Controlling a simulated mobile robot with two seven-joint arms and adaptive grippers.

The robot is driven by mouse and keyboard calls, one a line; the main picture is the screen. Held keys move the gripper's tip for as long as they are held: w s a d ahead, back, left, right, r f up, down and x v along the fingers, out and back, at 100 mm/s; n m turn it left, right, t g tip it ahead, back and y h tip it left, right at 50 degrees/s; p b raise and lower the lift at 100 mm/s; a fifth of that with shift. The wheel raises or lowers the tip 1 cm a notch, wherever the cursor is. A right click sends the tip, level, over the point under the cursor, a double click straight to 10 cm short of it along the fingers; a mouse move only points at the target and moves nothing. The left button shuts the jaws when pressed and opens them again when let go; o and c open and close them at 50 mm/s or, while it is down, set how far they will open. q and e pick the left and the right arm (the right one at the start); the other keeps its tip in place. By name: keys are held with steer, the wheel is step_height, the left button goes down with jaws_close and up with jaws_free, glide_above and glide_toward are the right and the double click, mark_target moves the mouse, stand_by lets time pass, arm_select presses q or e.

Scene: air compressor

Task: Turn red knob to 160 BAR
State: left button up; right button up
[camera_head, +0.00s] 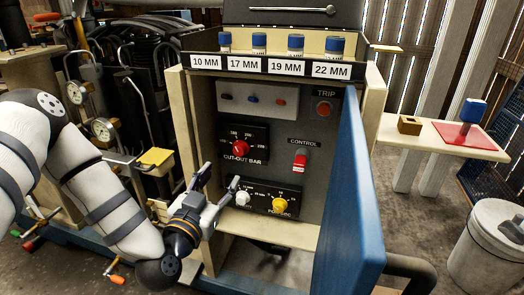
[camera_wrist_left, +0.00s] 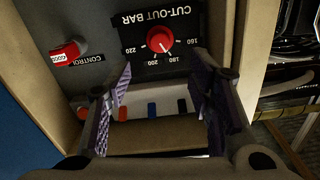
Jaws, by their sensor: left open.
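The red CUT-OUT BAR knob (camera_head: 241,147) sits on a black dial plate inside the open cabinet. It also shows in the left wrist view (camera_wrist_left: 160,40), where the picture is turned over and the numbers 160 to 220 ring it. Its white pointer mark seems to face near 180, but it is small. My left gripper (camera_head: 218,179) is open and empty in front of the cabinet, below and left of the knob. In the left wrist view its spread fingers (camera_wrist_left: 161,85) stand to either side, apart from the knob. My right gripper is not in view.
A white knob (camera_head: 242,198) and a yellow knob (camera_head: 279,204) sit below on another plate. A red CONTROL switch (camera_head: 300,160) is to the right. The blue door (camera_head: 350,200) stands open at the right. Blue-capped sockets (camera_head: 259,43) line the top shelf.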

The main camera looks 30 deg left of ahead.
mark_target(238, 152)
arm_select(q)
steer(key=b+x, duration=0.1)
steer(key=x, duration=1)
steer(key=shift+w+a+r, duration=0.1)
steer(key=shift+w+a, duration=0.05)
steer(key=shift+w, duration=0.05)
jaws_close()
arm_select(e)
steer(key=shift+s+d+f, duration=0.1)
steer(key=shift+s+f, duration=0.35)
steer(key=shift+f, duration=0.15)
arm_select(q)
steer(key=n, duration=0.4)
steer(key=shift+n+p, duration=0.3)
steer(key=shift+p, duration=0.05)
steer(key=n, duration=0.5)
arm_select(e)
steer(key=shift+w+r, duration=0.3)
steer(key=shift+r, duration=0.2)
arm_select(q)
steer(key=shift+n, duration=0.3)
jaws_free()
